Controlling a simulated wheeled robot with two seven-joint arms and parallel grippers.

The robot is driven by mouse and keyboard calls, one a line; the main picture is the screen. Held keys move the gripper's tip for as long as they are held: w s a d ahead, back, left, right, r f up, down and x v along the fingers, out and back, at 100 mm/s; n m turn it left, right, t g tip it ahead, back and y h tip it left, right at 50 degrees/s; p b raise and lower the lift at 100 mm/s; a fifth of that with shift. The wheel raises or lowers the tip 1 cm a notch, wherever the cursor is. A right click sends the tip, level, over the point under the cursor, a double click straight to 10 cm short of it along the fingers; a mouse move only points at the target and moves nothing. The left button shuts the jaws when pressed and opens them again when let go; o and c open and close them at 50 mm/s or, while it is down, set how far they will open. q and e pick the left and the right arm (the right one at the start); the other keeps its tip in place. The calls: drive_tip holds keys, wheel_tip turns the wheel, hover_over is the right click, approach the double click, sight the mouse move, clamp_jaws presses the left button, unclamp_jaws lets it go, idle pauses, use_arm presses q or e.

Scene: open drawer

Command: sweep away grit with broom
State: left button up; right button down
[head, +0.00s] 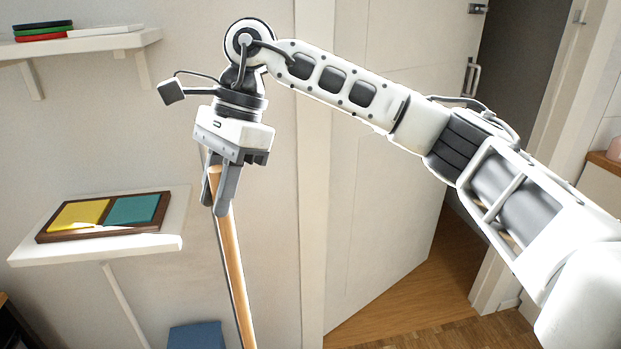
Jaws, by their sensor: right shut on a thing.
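The broom (231,265) shows only as a light wooden handle, nearly upright and leaning a little, in the head view. Its lower end and head are cut off by the bottom edge of the picture. My right gripper (220,195) points down and is shut on the top part of the handle. My right arm reaches in from the right edge. My left gripper is not in view. No grit shows in this view.
A white shelf (150,243) at left bears a brown tray (48,236) with a yellow and a teal panel. A higher shelf (95,45) holds several flat items. A blue box (196,336) stands below. A white door (385,200) stands open behind my arm, above wooden floor (400,300).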

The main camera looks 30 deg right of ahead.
sight(213, 165)
drive_tip(key=r, duration=0.1)
drive_tip(key=r+p, duration=0.1)
drive_tip(key=r, duration=0.2)
drive_tip(key=shift+s+p, duration=0.25)
drive_tip(key=shift+p, duration=0.1)
drive_tip(key=shift+w+r+p, duration=0.1)
drive_tip(key=shift+r+p, duration=0.4)
drive_tip(key=shift+r, duration=0.2)
drive_tip(key=shift+r+p, duration=0.55)
drive_tip(key=shift+r, duration=0.25)
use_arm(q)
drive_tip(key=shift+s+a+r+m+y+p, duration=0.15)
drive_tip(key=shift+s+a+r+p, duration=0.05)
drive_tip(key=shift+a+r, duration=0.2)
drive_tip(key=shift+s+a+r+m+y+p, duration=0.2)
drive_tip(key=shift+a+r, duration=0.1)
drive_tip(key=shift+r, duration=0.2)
use_arm(e)
drive_tip(key=shift+r, duration=0.6)
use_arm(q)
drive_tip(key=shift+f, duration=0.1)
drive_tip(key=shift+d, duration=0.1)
